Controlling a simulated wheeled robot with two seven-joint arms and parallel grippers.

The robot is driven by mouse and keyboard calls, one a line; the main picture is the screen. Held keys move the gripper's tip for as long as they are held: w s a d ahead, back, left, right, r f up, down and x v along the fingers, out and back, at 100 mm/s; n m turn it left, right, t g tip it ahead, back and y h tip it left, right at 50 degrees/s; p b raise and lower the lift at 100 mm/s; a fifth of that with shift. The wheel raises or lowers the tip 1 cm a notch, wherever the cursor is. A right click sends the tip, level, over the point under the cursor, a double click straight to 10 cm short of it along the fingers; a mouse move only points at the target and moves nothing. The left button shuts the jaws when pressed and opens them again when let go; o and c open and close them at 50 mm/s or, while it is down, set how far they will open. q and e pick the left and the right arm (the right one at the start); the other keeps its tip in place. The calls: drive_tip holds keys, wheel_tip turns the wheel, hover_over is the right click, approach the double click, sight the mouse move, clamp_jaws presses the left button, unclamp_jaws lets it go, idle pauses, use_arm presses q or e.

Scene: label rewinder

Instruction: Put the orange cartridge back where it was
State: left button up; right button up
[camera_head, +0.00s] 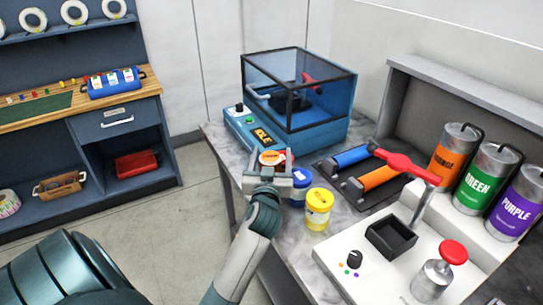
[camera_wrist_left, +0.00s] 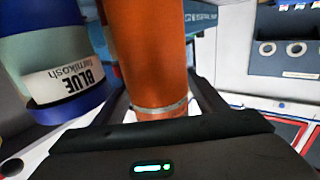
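The orange cartridge (camera_wrist_left: 148,60) is a plain orange cylinder with a pale metallic band, between the fingers of my left gripper (camera_wrist_left: 158,95) in the left wrist view. The fingers lie along both sides of it and look shut on it. In the head view my left gripper (camera_head: 268,176) is over the front of the marble table, and the cartridge's round white-and-orange end (camera_head: 270,157) shows at the fingertips. A blue cartridge (camera_head: 301,180) and a yellow cartridge (camera_head: 319,209) stand just right of the gripper. My right gripper is not in view.
A blue machine with a clear cover (camera_head: 298,95) stands behind the gripper. A black mat (camera_head: 335,185) bears blue and orange rollers. Canisters labelled orange (camera_head: 450,158), green and purple stand at the right, behind a white press unit (camera_head: 350,285). A workbench (camera_head: 60,110) is at the left.

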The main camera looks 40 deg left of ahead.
use_arm(q)
drive_tip(key=shift+r, duration=0.15)
drive_tip(key=shift+s+d+f, duration=0.2)
drive_tip(key=shift+s+d, duration=0.1)
drive_tip(key=shift+s, duration=0.15)
drive_tip(key=b+v, duration=0.2)
drive_tip(key=v, duration=0.8)
drive_tip(key=shift+s+d+r+b, duration=0.2)
drive_tip(key=shift+s+d+b, duration=0.05)
drive_tip(key=shift+s+b, duration=0.15)
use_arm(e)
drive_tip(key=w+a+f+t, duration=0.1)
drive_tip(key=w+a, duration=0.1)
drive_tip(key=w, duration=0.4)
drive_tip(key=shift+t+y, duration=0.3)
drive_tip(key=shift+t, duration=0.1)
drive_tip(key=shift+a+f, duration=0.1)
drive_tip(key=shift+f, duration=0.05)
